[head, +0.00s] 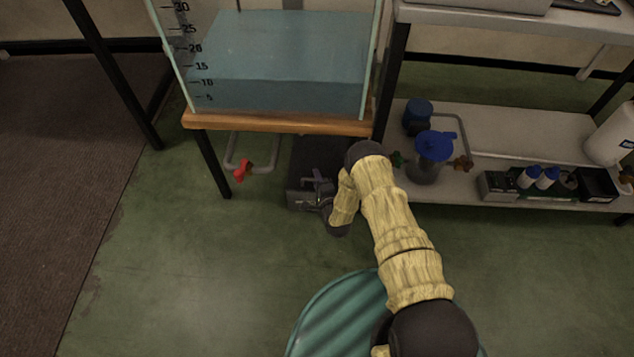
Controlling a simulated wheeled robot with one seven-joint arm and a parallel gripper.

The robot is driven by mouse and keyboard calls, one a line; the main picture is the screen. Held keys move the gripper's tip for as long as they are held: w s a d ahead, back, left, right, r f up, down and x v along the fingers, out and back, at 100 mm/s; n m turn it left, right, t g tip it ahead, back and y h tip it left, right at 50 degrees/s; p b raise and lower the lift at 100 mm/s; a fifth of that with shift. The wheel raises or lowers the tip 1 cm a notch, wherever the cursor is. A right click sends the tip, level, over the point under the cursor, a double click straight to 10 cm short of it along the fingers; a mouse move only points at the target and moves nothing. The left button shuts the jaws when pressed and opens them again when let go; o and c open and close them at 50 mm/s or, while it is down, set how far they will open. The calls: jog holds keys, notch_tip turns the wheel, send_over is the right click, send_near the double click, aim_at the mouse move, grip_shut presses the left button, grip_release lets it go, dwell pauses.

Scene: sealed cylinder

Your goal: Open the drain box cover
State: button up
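A dark grey drain box (299,199) sits on the green floor under the front edge of the water tank. Its rear part lies in shadow, and I cannot make out whether its cover is shut or lifted. My gripper (316,186) is low at the box's front right, over or against its top. The gripper is small and dark against the dark box, so its finger gap and any contact with the cover are unclear. My arm, in pale yellow sleeves, hides the right side of the box.
The water tank (280,95) stands on a wooden-topped stand (290,124) above the box. A pipe with a red valve (242,170) is to the left. A low shelf (530,130) with a blue-lidded container (433,150) is to the right. Floor at front left is clear.

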jog(key=shift+w, duration=0.15)
grip_shut()
